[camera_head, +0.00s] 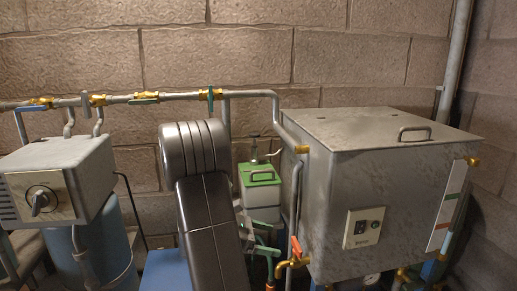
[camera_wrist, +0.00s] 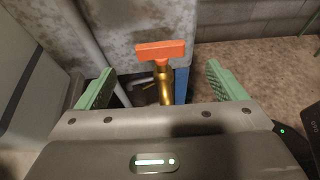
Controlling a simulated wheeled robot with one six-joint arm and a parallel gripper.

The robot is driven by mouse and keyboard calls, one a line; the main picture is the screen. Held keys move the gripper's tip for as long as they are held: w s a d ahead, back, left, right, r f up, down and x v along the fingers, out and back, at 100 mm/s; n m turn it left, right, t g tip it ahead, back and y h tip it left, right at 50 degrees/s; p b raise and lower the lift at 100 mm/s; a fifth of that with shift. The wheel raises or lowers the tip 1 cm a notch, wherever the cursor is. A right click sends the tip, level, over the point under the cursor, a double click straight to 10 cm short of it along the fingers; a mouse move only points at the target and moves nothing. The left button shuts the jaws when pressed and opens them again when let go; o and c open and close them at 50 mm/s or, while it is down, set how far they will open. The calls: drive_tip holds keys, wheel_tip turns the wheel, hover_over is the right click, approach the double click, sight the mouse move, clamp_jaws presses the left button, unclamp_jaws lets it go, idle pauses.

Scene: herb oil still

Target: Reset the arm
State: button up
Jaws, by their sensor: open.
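My gripper (camera_wrist: 159,67) is open, its two green fingers spread wide with nothing held between them. In the wrist view a brass valve with an orange handle (camera_wrist: 161,50) stands ahead, between the fingers in the picture and apart from both. In the head view my gripper (camera_head: 264,237) shows in part, low and right of my grey arm, with its green fingers pointing right. The orange-handled valve (camera_head: 296,248) is just right of them, at the lower left of the metal tank (camera_head: 335,200). My arm hides the gripper's body.
The lidded tank fills the right side. A grey control box (camera_head: 60,180) with a knob stands at the left. A pipe (camera_head: 175,96) with brass valves runs along the block wall. A green-topped container (camera_head: 260,178) stands behind my arm. The wrist view shows bare floor (camera_wrist: 265,75) at right.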

sight(295, 246)
drive_tip(key=x, duration=0.8)
drive_tip(key=shift+s+f, duration=0.1)
drive_tip(key=shift+d+f+n, duration=0.2)
drive_tip(key=shift+d+n, duration=0.1)
drive_tip(key=shift+s+r+n+t+b, duration=0.1)
drive_tip(key=shift+n+t+b, duration=0.55)
drive_tip(key=shift+t, duration=0.25)
drive_tip(key=shift+s+n+t+y+b, duration=0.15)
drive_tip(key=shift+n+t+y+b, duration=0.65)
drive_tip(key=shift+n+t, duration=0.4)
drive_tip(key=shift+a+r+t, duration=0.15)
drive_tip(key=shift+a+t, duration=0.1)
drive_tip(key=shift+t, duration=0.05)
drive_tip(key=s+a+r+m+g+p, duration=0.1)
drive_tip(key=s+a+r, duration=0.3)
drive_tip(key=a, duration=0.5)
wheel_tip(295, 246, up, 2)
drive_tip(key=shift+s+a+r+m+g+p, duration=0.2)
drive_tip(key=shift+s+m+g+p, duration=0.25)
drive_tip(key=shift+m, duration=0.2)
